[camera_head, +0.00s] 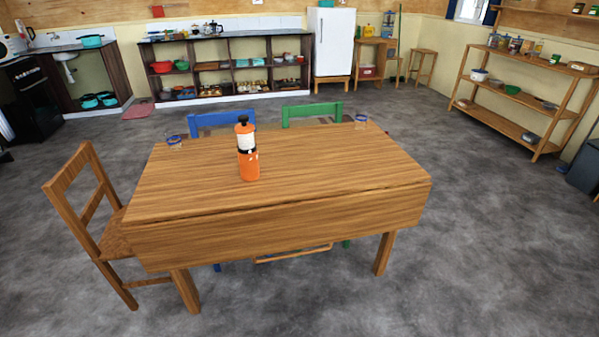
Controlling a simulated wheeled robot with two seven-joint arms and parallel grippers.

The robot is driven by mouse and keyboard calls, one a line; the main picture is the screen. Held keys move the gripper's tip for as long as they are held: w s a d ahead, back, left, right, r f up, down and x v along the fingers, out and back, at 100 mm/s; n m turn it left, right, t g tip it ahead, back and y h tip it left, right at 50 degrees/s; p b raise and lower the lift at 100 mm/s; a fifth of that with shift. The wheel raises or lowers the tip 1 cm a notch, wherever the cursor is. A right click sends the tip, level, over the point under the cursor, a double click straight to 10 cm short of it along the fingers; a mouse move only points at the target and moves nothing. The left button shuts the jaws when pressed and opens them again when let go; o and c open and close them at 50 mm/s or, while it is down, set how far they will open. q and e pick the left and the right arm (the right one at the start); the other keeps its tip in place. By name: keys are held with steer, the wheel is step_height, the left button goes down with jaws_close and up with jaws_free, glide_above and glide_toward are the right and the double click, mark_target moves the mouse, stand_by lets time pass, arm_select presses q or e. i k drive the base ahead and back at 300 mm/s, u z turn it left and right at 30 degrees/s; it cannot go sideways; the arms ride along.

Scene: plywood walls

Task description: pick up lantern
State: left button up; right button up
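An orange lantern (248,165) with a white middle and a dark top stands upright on the wooden table (330,165), left of the table's middle. Nothing touches it and its near side is fully in view. Neither of my grippers shows in the head view.
A wooden chair (90,200) is at the left end. Blue (209,121) and green (312,111) chairs stand behind. The floor (480,250) is clear in front and right.

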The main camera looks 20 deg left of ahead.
mark_target(249, 166)
steer(key=z, duration=0.55)
steer(key=i, duration=1.05)
steer(key=u, duration=0.3)
